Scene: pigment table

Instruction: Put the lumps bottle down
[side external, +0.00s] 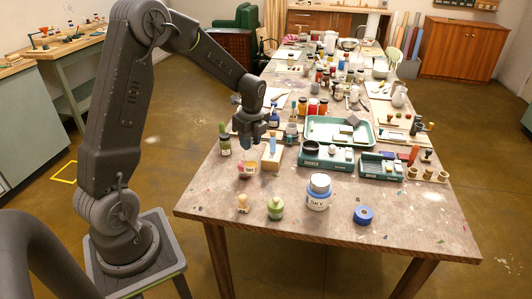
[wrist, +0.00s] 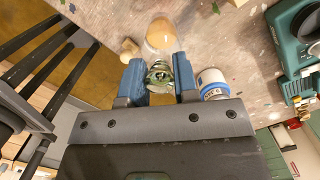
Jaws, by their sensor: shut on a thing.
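The lumps bottle is a clear glass vessel (side external: 249,168) with ochre matter inside. In the wrist view the bottle (wrist: 160,36) sits between the two blue fingers, its ochre part away from my wrist. My gripper (side external: 253,143) is shut on it, pointing down near the table's left edge; its fingers (wrist: 160,82) also show in the wrist view. The bottle looks upright and low over the wooden table (side external: 330,235). I cannot tell whether its base touches the table. My fingers hide its upper part in the side view.
Green trays (side external: 327,158) lie to the right.

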